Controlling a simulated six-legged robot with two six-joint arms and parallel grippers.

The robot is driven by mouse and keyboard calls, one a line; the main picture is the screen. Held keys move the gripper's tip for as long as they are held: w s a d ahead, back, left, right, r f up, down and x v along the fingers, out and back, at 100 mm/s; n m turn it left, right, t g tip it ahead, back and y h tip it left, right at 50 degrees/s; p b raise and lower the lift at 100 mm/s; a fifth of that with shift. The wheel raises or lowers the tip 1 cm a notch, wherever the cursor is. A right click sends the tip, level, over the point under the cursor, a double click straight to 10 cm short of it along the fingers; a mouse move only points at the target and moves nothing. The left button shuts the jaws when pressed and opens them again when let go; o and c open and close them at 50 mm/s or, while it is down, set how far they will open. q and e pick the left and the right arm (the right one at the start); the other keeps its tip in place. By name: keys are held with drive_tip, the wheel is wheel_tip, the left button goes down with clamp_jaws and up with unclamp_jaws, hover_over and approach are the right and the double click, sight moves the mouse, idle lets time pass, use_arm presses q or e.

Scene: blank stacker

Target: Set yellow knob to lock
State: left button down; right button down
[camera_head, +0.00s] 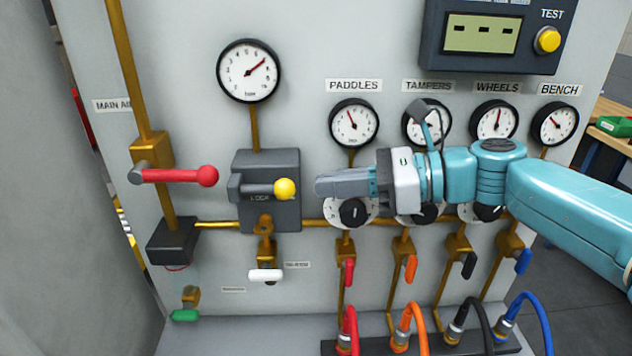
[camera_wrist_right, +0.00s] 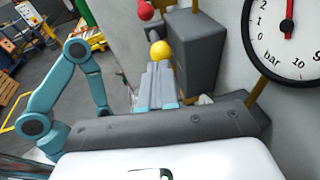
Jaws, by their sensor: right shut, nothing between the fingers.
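The yellow knob (camera_head: 285,189) is a ball on the end of a grey lever that points right from a dark grey box (camera_head: 285,163) on the panel. The word LOCK shows partly on the box, behind the lever. My right gripper (camera_head: 320,187) is shut and empty, with its tips a short way right of the knob, pointing left. In the right wrist view, the yellow knob (camera_wrist_right: 160,50) shows just beyond the shut fingertips (camera_wrist_right: 159,68). I cannot tell whether they touch. My left gripper is not in view.
A red-knobbed lever (camera_head: 207,176) stands left of the box, and a white-handled valve (camera_head: 266,275) is below it. A large gauge (camera_head: 248,71) is above. My right arm covers parts of the dials. Coloured hoses stand below, including a red hose (camera_head: 350,325).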

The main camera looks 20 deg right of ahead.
sight(286, 185)
drive_tip(key=shift+x, duration=1.45)
drive_tip(key=a, duration=0.2)
drive_tip(key=w+a+p, duration=0.1)
drive_tip(key=a, duration=0.1)
drive_tip(key=shift+w+a, duration=0.1)
drive_tip(key=shift+a, duration=0.1)
drive_tip(key=shift+d, duration=0.15)
drive_tip(key=shift+r, duration=0.1)
